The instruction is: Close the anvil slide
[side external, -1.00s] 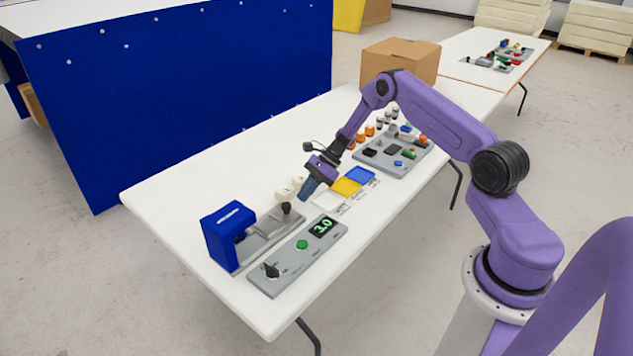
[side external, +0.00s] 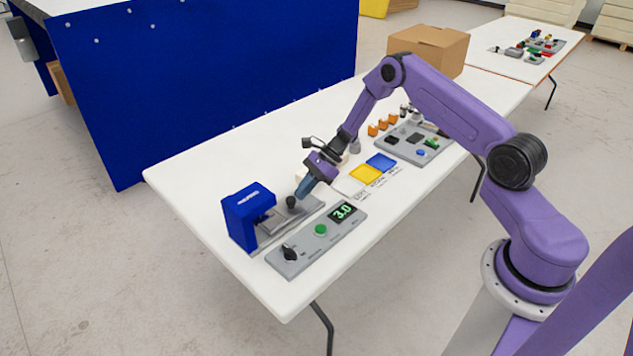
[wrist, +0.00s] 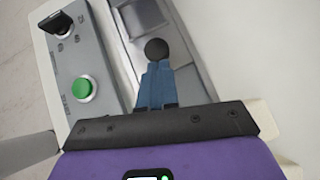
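The blue press housing (side external: 240,226) stands at the near left end of the white table. A grey slide (side external: 278,222) with a round black knob (side external: 291,201) extends out of it to the right. In the wrist view the knob (wrist: 156,50) sits just beyond my fingertips, and part of the slide (wrist: 190,84) shows beside it. My gripper (side external: 302,194) points down and left, at the outer side of the knob. Its blue fingers (wrist: 158,66) look closed together with nothing between them. Whether they touch the knob is unclear.
A grey control panel (side external: 300,256) with a black dial, a green button (side external: 320,230) and a display reading 3.0 lies in front of the slide. Yellow (side external: 365,174) and blue (side external: 381,162) squares and a grey parts tray (side external: 432,155) lie to the right. A cardboard box (side external: 428,50) stands behind.

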